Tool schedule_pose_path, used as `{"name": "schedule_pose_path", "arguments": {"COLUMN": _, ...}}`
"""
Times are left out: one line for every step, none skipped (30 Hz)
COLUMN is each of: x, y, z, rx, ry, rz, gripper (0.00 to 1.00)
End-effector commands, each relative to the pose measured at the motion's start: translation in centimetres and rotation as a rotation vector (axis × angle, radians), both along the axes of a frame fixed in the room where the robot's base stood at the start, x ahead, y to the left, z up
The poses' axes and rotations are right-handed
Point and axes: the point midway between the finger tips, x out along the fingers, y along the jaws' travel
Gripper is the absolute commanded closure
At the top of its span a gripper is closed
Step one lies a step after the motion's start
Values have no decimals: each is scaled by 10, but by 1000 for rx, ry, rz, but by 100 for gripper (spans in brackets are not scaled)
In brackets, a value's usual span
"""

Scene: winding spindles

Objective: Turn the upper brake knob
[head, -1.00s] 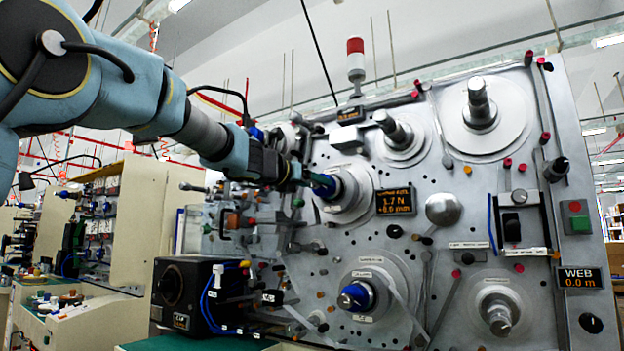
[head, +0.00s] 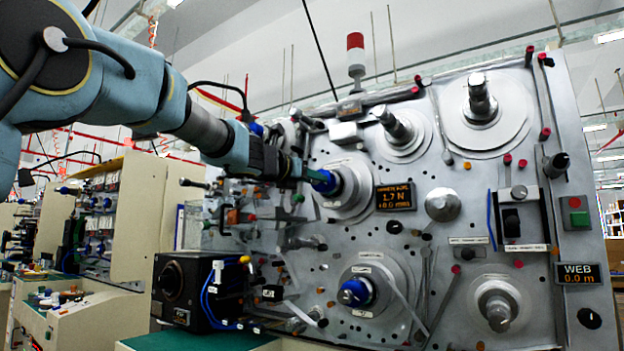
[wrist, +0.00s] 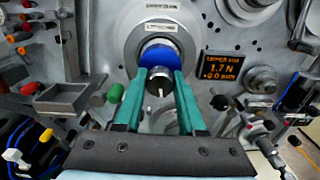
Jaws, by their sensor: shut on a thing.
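The upper brake knob is a blue knob (head: 331,182) at the centre of the upper left spindle disc on the metal panel. It also shows in the wrist view (wrist: 160,56), in front of a round grey disc. My gripper (head: 316,177) reaches it from the left. In the wrist view its two green fingers (wrist: 160,78) sit on either side of the knob, shut on it. A pale pointer or slot on the knob's face shows between the fingers, roughly upright. The display (head: 395,198) beside the disc reads 1.7 N and +0.0 mm.
A second blue knob (head: 355,292) sits on the lower spindle disc. A black box (head: 184,290) with blue cables stands at the lower left. Several pegs, rollers and small knobs stick out of the panel around the discs. A WEB display (head: 578,275) reads 0.0 m.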

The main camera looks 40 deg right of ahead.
Motion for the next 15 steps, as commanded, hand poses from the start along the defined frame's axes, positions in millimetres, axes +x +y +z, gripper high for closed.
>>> {"name": "schedule_pose_path", "arguments": {"x": 0, "y": 0, "z": 0, "rx": 0, "ry": 0, "rz": 0, "gripper": 100}}
{"name": "schedule_pose_path", "arguments": {"x": 0, "y": 0, "z": 0, "rx": 0, "ry": 0, "rz": -1, "gripper": 100}}
{"name": "schedule_pose_path", "arguments": {"x": 0, "y": 0, "z": 0, "rx": 0, "ry": 0, "rz": -1, "gripper": 100}}
{"name": "schedule_pose_path", "arguments": {"x": 0, "y": 0, "z": 0, "rx": 0, "ry": 0, "rz": -1, "gripper": 100}}
{"name": "schedule_pose_path", "arguments": {"x": 0, "y": 0, "z": 0, "rx": 0, "ry": 1, "rz": -1, "gripper": 100}}
{"name": "schedule_pose_path", "arguments": {"x": 0, "y": 0, "z": 0, "rx": -1, "ry": 4, "rz": -1, "gripper": 100}}
{"name": "schedule_pose_path", "arguments": {"x": 0, "y": 0, "z": 0, "rx": -2, "ry": 7, "rz": -1, "gripper": 100}}
{"name": "schedule_pose_path", "arguments": {"x": 0, "y": 0, "z": 0, "rx": -3, "ry": 12, "rz": -1, "gripper": 100}}
{"name": "schedule_pose_path", "arguments": {"x": 0, "y": 0, "z": 0, "rx": -5, "ry": 19, "rz": -1, "gripper": 100}}
{"name": "schedule_pose_path", "arguments": {"x": 0, "y": 0, "z": 0, "rx": -7, "ry": 26, "rz": -1, "gripper": 100}}
{"name": "schedule_pose_path", "arguments": {"x": 0, "y": 0, "z": 1, "rx": -9, "ry": 34, "rz": -1, "gripper": 100}}
{"name": "schedule_pose_path", "arguments": {"x": 0, "y": 0, "z": 1, "rx": -12, "ry": 47, "rz": -1, "gripper": 100}}
{"name": "schedule_pose_path", "arguments": {"x": 0, "y": 0, "z": 1, "rx": -16, "ry": 61, "rz": -1, "gripper": 100}}
{"name": "schedule_pose_path", "arguments": {"x": 0, "y": 0, "z": 1, "rx": -20, "ry": 75, "rz": -1, "gripper": 100}}
{"name": "schedule_pose_path", "arguments": {"x": 0, "y": 0, "z": 1, "rx": -25, "ry": 97, "rz": -1, "gripper": 100}}
